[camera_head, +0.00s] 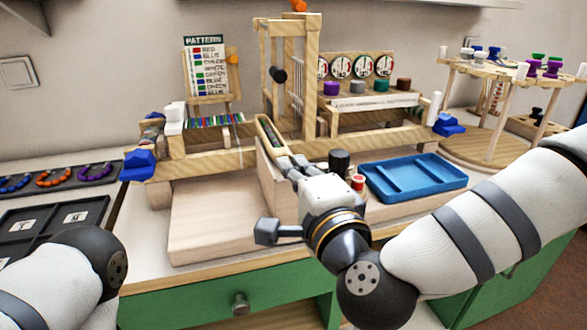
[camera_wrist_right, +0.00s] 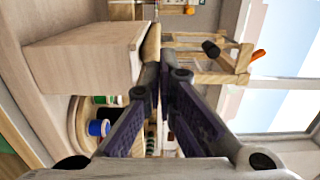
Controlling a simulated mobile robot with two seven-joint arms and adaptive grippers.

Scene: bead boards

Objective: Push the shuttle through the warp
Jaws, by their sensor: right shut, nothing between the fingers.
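The shuttle (camera_head: 270,136), a long narrow wooden boat shape with a dark hollow, lies on a pale wooden block (camera_head: 268,176) in front of the loom's upright frame (camera_head: 312,75). The coloured warp threads (camera_head: 214,121) show at the loom's left part; the frame hides the middle. My right gripper (camera_head: 287,162) is shut and empty, its fingertips at the near end of the shuttle. In the right wrist view the fingertips (camera_wrist_right: 160,70) are right by the shuttle's end (camera_wrist_right: 152,42); I cannot tell whether they touch. Of my left arm only a part shows; its gripper is out of view.
A blue tray (camera_head: 416,178) lies to the right of my right gripper. A dark spool (camera_head: 339,162) and a red one (camera_head: 357,182) stand close beside the gripper. A pattern card (camera_head: 207,67) stands at the back left. Bead trays (camera_head: 60,215) lie at left.

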